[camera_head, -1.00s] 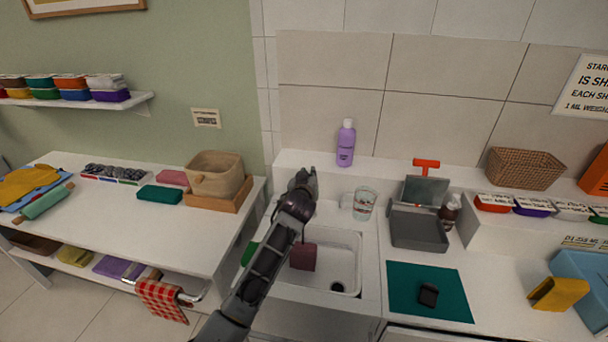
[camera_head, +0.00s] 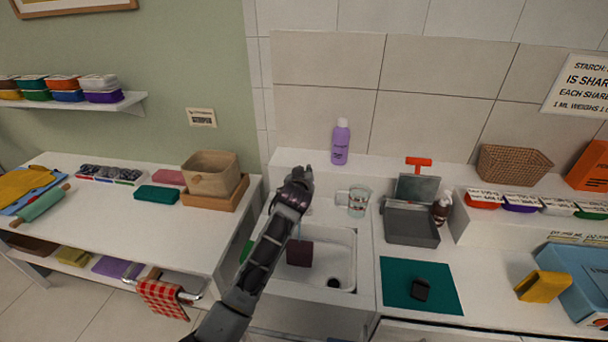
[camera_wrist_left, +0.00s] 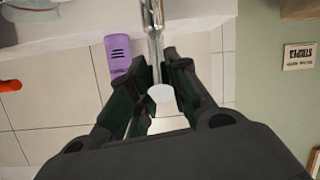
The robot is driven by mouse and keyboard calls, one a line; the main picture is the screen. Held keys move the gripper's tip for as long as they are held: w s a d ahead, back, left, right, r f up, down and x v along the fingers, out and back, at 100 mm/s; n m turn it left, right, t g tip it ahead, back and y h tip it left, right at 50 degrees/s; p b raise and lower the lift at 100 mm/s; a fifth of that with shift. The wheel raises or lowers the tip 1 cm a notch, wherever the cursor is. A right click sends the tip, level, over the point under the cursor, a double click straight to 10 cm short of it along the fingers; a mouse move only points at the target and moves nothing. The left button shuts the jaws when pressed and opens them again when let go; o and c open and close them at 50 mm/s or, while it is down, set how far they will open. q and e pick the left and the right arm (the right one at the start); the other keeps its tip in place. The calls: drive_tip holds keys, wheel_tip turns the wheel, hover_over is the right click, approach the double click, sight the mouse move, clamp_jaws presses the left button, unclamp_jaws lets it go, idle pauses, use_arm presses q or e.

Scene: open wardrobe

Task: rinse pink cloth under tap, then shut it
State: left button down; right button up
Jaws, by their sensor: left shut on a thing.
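A dark pinkish-maroon cloth (camera_head: 300,253) lies in the white sink basin (camera_head: 345,245), left of the drain. My left gripper (camera_head: 306,176) is above the back of the sink, at the tap. In the left wrist view the metal tap (camera_wrist_left: 155,45) runs in between the fingers of my left gripper (camera_wrist_left: 160,82), with a round white end (camera_wrist_left: 160,94) between them. The gripper is shut on the tap; which part it grips is hard to see. My right gripper is not in view.
A purple bottle (camera_head: 340,142) stands on the ledge behind the sink. A glass mug (camera_head: 358,201) is close to the right of my gripper. A grey scale-like tray (camera_head: 411,224) and a teal mat (camera_head: 395,290) lie further right. A folded pink cloth (camera_head: 169,177) lies on the left table.

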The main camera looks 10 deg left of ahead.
use_arm(q)
drive_tip(key=c, duration=1.3)
unclamp_jaws()
drive_tip(key=shift+c, duration=0.2)
drive_tip(key=v, duration=1.2)
